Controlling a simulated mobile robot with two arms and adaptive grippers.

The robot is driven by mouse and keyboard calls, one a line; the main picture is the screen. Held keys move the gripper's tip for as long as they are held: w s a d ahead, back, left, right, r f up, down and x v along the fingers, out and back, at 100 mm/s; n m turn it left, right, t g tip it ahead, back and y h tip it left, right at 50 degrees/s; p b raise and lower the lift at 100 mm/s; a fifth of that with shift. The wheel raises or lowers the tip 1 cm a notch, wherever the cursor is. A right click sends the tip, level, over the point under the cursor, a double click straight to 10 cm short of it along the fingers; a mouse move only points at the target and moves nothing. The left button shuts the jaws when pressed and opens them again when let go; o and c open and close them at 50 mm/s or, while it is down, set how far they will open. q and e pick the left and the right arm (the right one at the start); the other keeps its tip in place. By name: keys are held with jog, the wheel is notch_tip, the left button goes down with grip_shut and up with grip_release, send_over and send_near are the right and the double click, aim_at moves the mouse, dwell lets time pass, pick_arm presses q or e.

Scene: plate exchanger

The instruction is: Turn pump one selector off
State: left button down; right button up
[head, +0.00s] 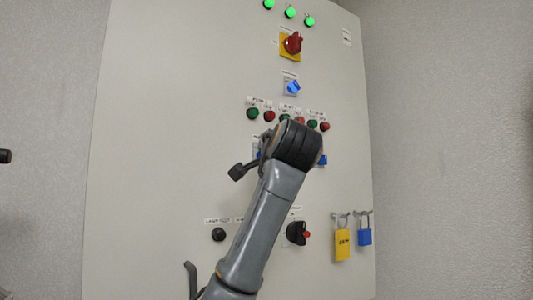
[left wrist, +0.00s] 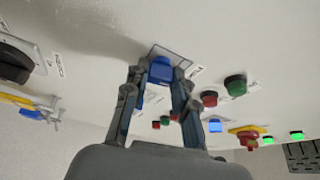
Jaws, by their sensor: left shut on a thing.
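The blue selector knob (left wrist: 161,70) sits on a square plate on the panel in the left wrist view. My left gripper (left wrist: 160,76) has one finger on each side of the knob and is shut on it. In the head view the knob shows as a small bit of blue (head: 260,155), mostly covered by my left arm. My left gripper (head: 248,165) is largely hidden there behind the wrist. The label is too small to read, so I cannot tell the knob's exact setting.
Green (head: 252,113) and red (head: 269,116) buttons line the panel (head: 160,130) above. Another blue selector (head: 322,160) is right of my wrist. Yellow (head: 342,244) and blue (head: 364,236) padlocks hang lower right.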

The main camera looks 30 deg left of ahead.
pick_arm(q)
jog(key=shift+m+p, duration=0.35)
jog(key=shift+m, duration=0.65)
jog(key=c, duration=1.1)
grip_release()
jog(key=v, duration=1.2)
jog(key=shift+r, duration=0.35)
